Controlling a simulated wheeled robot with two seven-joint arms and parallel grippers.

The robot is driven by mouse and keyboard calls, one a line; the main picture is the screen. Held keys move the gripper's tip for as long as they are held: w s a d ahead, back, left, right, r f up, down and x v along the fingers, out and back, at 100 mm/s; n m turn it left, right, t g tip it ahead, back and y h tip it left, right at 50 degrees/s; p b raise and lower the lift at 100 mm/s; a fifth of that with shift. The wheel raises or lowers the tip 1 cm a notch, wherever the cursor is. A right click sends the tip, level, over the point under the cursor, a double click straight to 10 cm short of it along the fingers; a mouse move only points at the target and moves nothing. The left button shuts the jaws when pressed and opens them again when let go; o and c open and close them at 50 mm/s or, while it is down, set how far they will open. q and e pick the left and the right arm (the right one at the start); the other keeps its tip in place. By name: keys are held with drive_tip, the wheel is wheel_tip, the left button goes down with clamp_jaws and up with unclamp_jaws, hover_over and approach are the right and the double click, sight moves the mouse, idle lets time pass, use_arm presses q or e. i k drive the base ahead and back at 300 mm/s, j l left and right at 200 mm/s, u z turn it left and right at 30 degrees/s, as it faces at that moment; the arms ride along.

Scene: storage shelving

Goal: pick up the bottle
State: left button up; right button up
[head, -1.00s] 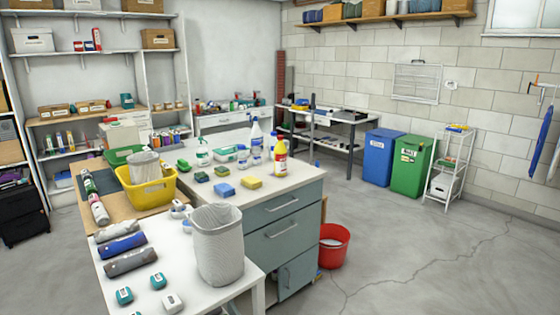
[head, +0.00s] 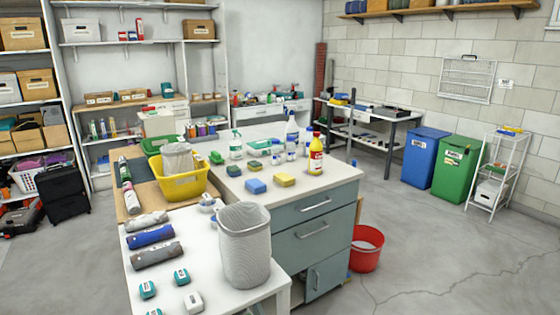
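Several bottles stand on the white-topped counter, and I cannot tell which one the task names. A white spray bottle with a green head (head: 236,145) stands further left. Small white bottles with blue caps (head: 278,153) stand between them. Neither of my grippers shows in the head view.
The counter (head: 310,193) has grey drawers below. Sponges (head: 285,180), a yellow tub (head: 184,188) and a grey wastebasket (head: 245,245) stand on the surfaces. A red bucket (head: 366,248) is on the floor beside the drawers. Open floor lies to the right, before blue (head: 424,158) and green bins (head: 455,168).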

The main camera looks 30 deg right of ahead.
sight(316, 146)
drive_tip(key=i+l+u, duration=0.15)
drive_tip(key=l, duration=0.4)
drive_tip(key=i+l+u, duration=0.2)
drive_tip(key=l, duration=0.35)
drive_tip(key=i+l+u, duration=0.15)
drive_tip(key=l, duration=0.4)
drive_tip(key=l+u, duration=0.2)
drive_tip(key=l, duration=0.35)
